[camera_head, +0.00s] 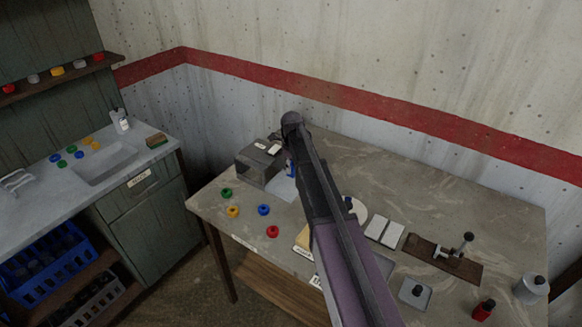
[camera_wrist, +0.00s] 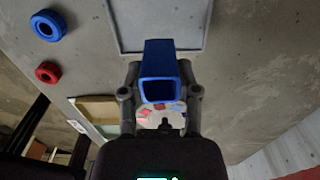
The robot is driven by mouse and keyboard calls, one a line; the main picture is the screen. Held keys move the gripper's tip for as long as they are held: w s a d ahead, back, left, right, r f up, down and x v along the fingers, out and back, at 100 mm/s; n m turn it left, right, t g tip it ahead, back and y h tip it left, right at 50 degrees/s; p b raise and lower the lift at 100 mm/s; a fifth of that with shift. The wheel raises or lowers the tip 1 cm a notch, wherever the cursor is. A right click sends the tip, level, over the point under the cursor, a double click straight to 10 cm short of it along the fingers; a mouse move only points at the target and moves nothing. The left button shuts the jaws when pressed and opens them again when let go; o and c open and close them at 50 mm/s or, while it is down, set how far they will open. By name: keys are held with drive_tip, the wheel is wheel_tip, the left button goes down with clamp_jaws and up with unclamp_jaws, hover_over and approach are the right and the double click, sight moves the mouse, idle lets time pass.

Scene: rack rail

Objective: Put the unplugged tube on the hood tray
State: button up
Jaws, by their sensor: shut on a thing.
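My gripper (camera_wrist: 160,92) is shut on a blue, square-sided hollow tube (camera_wrist: 160,72), whose open end faces the wrist camera. A bit of the blue tube shows beside my arm in the head view (camera_head: 290,169). A flat grey tray with a raised rim (camera_wrist: 122,45) lies on the table just beyond the tube in the wrist view; its pale surface (camera_head: 281,190) shows in front of a dark grey box-like hood (camera_head: 257,174) in the head view. The tube looks held above the table; its height over the tray I cannot tell. My arm hides most of the gripper in the head view.
A sink counter (camera_head: 150,160) is further left.

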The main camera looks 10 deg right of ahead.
drive_tip(key=shift+f+b, duration=2.95)
drive_tip(key=shift+f, duration=0.1)
drive_tip(key=shift+f, duration=0.1)
drive_tip(key=o, duration=1)
drive_tip(key=shift+o, duration=0.2)
wheel_tip(320, 180, up, 8)
drive_tip(key=p, duration=0.8)
drive_tip(key=shift+s, duration=0.1)
